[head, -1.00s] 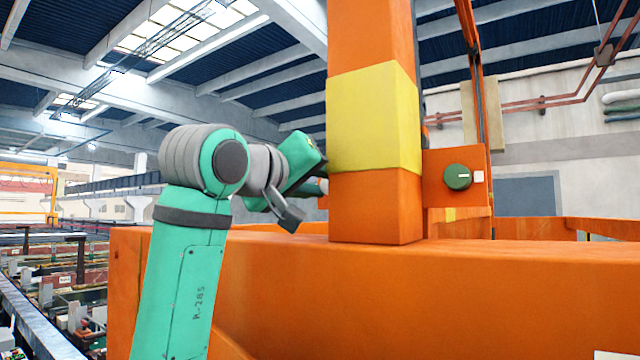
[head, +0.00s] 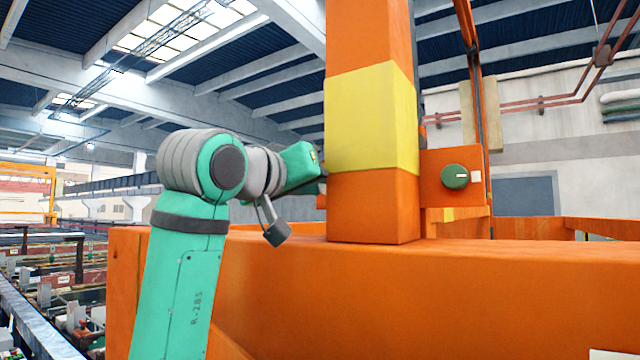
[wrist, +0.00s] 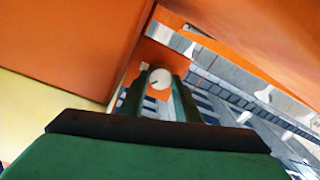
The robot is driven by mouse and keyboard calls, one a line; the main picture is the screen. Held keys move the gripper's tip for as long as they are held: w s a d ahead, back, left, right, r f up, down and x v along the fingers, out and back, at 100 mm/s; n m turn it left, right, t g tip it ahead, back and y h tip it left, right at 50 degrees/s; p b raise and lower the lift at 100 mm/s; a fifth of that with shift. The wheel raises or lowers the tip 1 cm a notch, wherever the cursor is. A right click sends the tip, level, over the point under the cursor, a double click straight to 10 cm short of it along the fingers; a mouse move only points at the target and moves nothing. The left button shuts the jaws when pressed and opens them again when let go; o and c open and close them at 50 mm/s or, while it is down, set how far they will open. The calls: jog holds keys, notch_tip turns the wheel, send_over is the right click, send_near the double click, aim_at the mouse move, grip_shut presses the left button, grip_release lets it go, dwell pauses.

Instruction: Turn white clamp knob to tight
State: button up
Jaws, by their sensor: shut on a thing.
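The white clamp knob (wrist: 160,78) shows in the wrist view as a round white face with a short dark mark near its middle. It sits against an orange plate. My gripper (wrist: 159,88) has its two dark green fingers on either side of the knob and is shut on it. In the head view the fingers and the white knob are hidden behind the orange post with the yellow band (head: 372,118). Only my arm and wrist show there, left of the post.
A green knob (head: 455,176) with a white label beside it is on an orange plate right of the post. A wide orange beam (head: 480,290) runs below my wrist. In the wrist view, a large orange surface (wrist: 65,45) is close on the left.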

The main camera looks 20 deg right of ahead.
jog(key=m, duration=0.5)
jog(key=shift+f+m, duration=0.1)
jog(key=shift+m, duration=0.2)
jog(key=shift+m+h, duration=0.4)
jog(key=shift+m, duration=2.1)
jog(key=o, duration=0.8)
jog(key=shift+c, duration=0.2)
jog(key=v, duration=1)
jog(key=shift+s+a, duration=0.3)
jog(key=shift+a, duration=0.05)
